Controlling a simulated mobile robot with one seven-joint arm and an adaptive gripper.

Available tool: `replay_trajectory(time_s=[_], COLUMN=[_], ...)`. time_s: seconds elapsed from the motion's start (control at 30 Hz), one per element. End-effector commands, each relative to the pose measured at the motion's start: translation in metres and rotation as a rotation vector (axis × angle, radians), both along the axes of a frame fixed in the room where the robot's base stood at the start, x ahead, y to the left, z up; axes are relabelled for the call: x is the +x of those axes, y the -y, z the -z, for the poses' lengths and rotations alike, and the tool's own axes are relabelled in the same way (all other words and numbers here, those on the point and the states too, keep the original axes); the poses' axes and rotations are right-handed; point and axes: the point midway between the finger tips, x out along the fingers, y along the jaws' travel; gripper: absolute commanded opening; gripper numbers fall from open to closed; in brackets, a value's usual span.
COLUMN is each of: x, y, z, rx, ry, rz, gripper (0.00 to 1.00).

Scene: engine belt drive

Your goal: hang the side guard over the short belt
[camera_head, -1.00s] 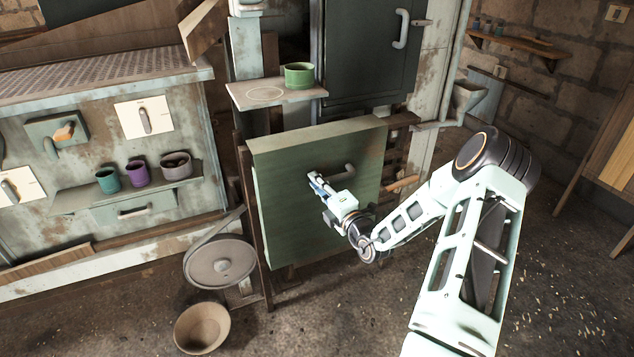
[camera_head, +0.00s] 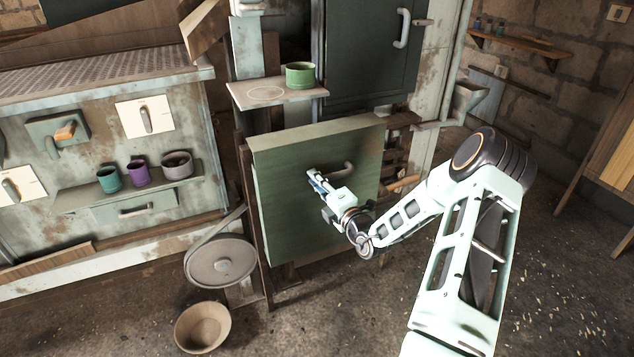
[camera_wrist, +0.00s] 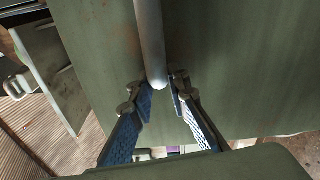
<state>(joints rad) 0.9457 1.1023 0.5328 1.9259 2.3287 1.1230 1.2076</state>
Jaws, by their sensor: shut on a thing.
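The side guard (camera_head: 290,215) is a large green panel with a grey bar handle (camera_head: 345,170) on its face. It stands roughly upright in front of the machine frame, below the small shelf. My gripper (camera_head: 315,180) is at the left part of the handle. In the wrist view my gripper (camera_wrist: 160,88) has its blue-padded fingers on both sides of the grey handle (camera_wrist: 150,40), shut on it. Whether the guard rests on hooks is hidden. A belt (camera_head: 218,228) runs from a round pulley (camera_head: 220,262) up behind the guard; I cannot tell if it is the short one.
A bowl (camera_head: 202,328) stands on the floor below the pulley. A green cup (camera_head: 299,75) sits on the small shelf (camera_head: 275,95) above the guard. A wooden-handled part (camera_head: 402,184) sticks out at the guard's right. The floor at the right is open.

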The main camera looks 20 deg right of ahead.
Motion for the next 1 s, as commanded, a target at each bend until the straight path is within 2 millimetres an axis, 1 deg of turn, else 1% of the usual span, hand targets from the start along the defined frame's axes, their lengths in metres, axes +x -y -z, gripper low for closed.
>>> replay_trajectory(time_s=[0.03,1.0], x=[0.003,0.027], y=[0.0,-0.001], z=[-0.005,-0.005], rx=[-0.003,-0.001], ry=[0.011,0.012], rz=[-0.001,-0.001], gripper=[0.0,0.0])
